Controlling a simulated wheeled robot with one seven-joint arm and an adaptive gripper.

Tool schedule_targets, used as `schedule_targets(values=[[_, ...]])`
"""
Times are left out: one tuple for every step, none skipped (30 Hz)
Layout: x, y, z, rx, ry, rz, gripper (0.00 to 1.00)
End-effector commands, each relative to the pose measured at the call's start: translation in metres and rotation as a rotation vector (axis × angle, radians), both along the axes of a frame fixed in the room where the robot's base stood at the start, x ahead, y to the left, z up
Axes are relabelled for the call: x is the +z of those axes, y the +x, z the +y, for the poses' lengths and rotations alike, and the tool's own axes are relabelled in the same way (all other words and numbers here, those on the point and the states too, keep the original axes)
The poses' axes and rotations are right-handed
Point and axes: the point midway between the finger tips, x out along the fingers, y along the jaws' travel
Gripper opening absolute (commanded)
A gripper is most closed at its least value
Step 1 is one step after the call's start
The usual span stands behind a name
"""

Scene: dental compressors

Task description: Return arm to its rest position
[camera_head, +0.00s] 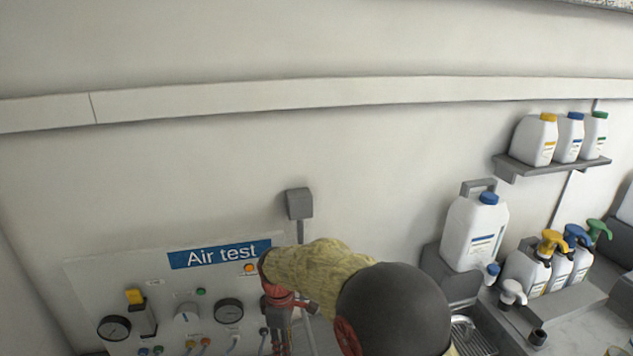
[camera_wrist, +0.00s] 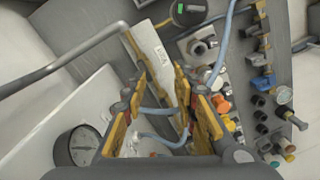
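My arm (camera_head: 320,273), with a yellowish cover and a dark round joint, reaches in from the bottom of the head view and bends down in front of the Air test panel (camera_head: 85,275). In the wrist view my gripper (camera_wrist: 160,88) shows two yellow-orange fingers with a clear gap between them, so it is open. A light blue hose (camera_wrist: 165,140) runs across the view between the fingers. I see nothing clamped, though the hose's distance from the fingers is unclear. In the head view the fingertips cannot be made out.
The panel carries gauges (camera_head: 229,311), knobs and hoses close to my arm. A gauge (camera_wrist: 78,146) and a grey block with several coloured fittings (camera_wrist: 262,82) flank my gripper. Bottles (camera_head: 474,232) and a bottle shelf (camera_head: 553,172) stand right.

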Motion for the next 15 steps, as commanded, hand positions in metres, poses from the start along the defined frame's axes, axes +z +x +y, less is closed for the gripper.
schedule_targets(values=[[0.005,-0.012,-0.006,-0.074,-0.006,0.001,0.29],[0.008,-0.018,-0.011,-0.123,-0.009,0.002,0.29],[0.014,-0.027,-0.020,-0.194,-0.012,-0.001,0.29],[0.019,-0.034,-0.027,-0.250,-0.014,-0.003,0.29],[0.024,-0.041,-0.035,-0.303,-0.015,-0.007,0.29],[0.032,-0.049,-0.044,-0.368,-0.014,-0.014,0.29],[0.038,-0.055,-0.052,-0.416,-0.013,-0.018,0.29],[0.044,-0.061,-0.059,-0.461,-0.010,-0.025,0.29],[0.051,-0.069,-0.069,-0.519,-0.007,-0.032,0.29],[0.056,-0.075,-0.076,-0.561,-0.004,-0.038,0.29],[0.062,-0.080,-0.083,-0.603,0.001,-0.046,0.29],[0.069,-0.088,-0.093,-0.656,0.006,-0.055,0.29],[0.074,-0.094,-0.100,-0.693,0.011,-0.062,0.29],[0.079,-0.100,-0.107,-0.730,0.016,-0.069,0.29],[0.085,-0.108,-0.117,-0.778,0.024,-0.078,0.29]])
